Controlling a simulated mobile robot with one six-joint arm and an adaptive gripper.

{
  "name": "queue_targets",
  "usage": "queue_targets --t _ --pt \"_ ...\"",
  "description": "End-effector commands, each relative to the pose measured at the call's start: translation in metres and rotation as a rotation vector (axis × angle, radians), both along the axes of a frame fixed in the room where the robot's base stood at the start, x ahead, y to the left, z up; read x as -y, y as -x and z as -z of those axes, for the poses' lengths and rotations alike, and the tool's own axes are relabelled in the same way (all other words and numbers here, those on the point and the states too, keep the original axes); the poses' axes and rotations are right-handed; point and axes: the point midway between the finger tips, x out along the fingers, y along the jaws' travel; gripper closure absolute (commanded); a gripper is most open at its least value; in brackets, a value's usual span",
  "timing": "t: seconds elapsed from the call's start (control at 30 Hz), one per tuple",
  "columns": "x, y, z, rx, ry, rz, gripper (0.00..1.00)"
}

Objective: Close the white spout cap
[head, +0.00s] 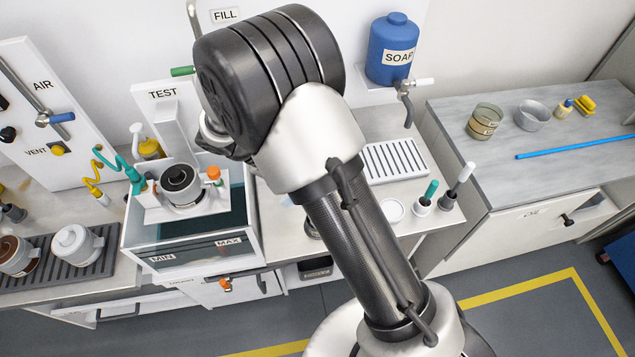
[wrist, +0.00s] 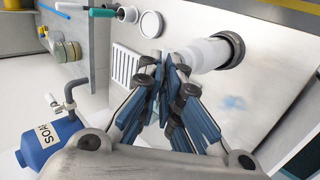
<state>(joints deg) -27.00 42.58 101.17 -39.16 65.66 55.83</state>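A white vessel (wrist: 208,54) with a dark ring at its foot stands on the counter in the wrist view. Its narrower white top lies beside my fingertips. The white spout cap cannot be made out clearly there; the fingertips cover part of that area. My gripper (wrist: 169,67) has its blue-padded fingers drawn together at the tips, close to the vessel's top. I cannot tell whether they touch it. Nothing clear is held between them. In the head view my arm hides the gripper and most of this vessel.
A blue soap dispenser (head: 393,48) hangs on the wall above a white slotted tray (head: 395,160). Green-handled (head: 427,193) and white-handled (head: 460,180) tools stand right of my arm. A glass-sided tank (head: 190,243) and a white jug (head: 75,243) are to the left.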

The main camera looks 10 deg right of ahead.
Motion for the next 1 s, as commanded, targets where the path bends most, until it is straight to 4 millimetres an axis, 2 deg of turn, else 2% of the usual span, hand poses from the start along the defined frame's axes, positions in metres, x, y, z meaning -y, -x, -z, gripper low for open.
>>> queue_targets --t 0.03,0.6,1.0 --pt "-0.005 0.000 0.009 -0.004 0.045 -0.005 1.00" --pt "-0.027 -0.001 0.040 -0.030 0.570 -0.001 1.00" --pt "-0.031 -0.001 0.053 -0.040 0.803 0.001 1.00"
